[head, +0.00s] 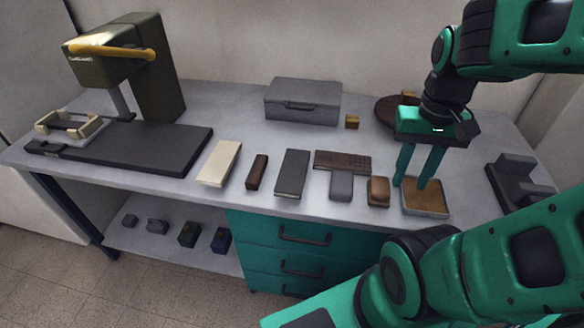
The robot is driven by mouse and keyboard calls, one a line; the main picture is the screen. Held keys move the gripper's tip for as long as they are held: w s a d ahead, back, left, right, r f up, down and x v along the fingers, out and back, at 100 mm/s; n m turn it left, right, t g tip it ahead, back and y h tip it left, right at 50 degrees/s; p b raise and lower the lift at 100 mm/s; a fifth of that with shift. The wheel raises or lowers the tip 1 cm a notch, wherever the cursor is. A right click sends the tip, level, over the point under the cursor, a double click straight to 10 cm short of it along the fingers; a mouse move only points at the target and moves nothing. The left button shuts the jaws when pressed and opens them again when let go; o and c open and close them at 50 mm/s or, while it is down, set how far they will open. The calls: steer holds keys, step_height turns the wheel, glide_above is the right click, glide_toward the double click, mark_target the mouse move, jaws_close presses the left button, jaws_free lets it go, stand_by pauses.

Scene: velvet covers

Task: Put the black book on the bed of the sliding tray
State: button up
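A dark grey to black book (292,173) lies flat near the middle of the table, between a small dark brown block and a brown slab. The likely sliding tray is the long black flat bed (150,146) at the left, in front of an olive press-like machine (130,60) with a yellow handle. The right part of the bed is bare. My gripper (412,184) points down over a shallow tray with a brown inside, right of the book and apart from it. Its two green fingers are spread with nothing visible between them. Whether the fingertips touch the shallow tray is unclear.
A cream book (220,163) and a dark brown block (257,172) lie between bed and black book. Right of the book are a brown slab (342,161), a grey block (341,186) and a tan block (378,191). A grey case (303,101) stands behind.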

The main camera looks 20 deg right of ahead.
steer(key=o, duration=0.5)
steer(key=shift+s+r, duration=0.15)
steer(key=shift+s, duration=0.05)
steer(key=o, duration=0.5)
steer(key=shift+a+r, duration=0.1)
steer(key=shift+r, duration=0.2)
steer(key=shift+o, duration=0.9)
steer(key=w+a+r, duration=0.1)
steer(key=w+a, duration=0.1)
steer(key=w, duration=0.7)
steer(key=shift+a, duration=0.4)
glide_above(293, 169)
step_height(293, 169, down, 6)
steer(key=shift+s+r, duration=0.15)
steer(key=shift+f, duration=3.25)
